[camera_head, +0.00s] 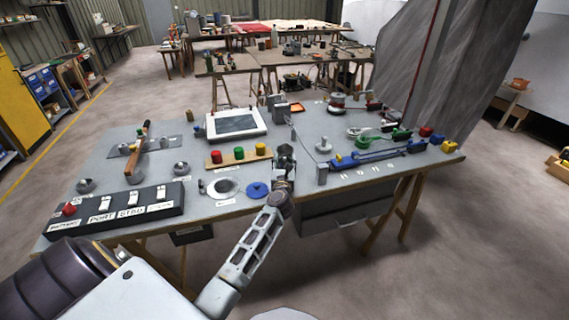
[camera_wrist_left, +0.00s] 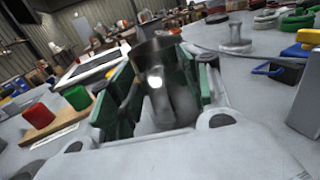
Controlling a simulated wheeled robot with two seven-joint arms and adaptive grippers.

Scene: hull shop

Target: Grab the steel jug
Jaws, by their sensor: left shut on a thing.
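The steel jug (camera_wrist_left: 163,82) is a shiny grey metal vessel between the green-padded fingers of my left gripper (camera_wrist_left: 160,105) in the left wrist view. The fingers are shut on it, one on each side, and hide part of its sides. In the head view my left gripper (camera_head: 283,172) is at the front middle of the workbench, with the jug (camera_head: 284,151) small and partly hidden by it. I cannot tell whether the jug's base touches the bench. My right gripper is not in view.
The grey workbench (camera_head: 335,212) carries a switch panel (camera_head: 125,214) at left, red, green and yellow knobs on a wooden strip (camera_head: 238,156), a framed screen (camera_head: 236,123) and a blue disc (camera_head: 257,190). Blue-handled tools (camera_head: 375,155) lie at right. A grey sail-like sheet (camera_head: 450,70) hangs behind.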

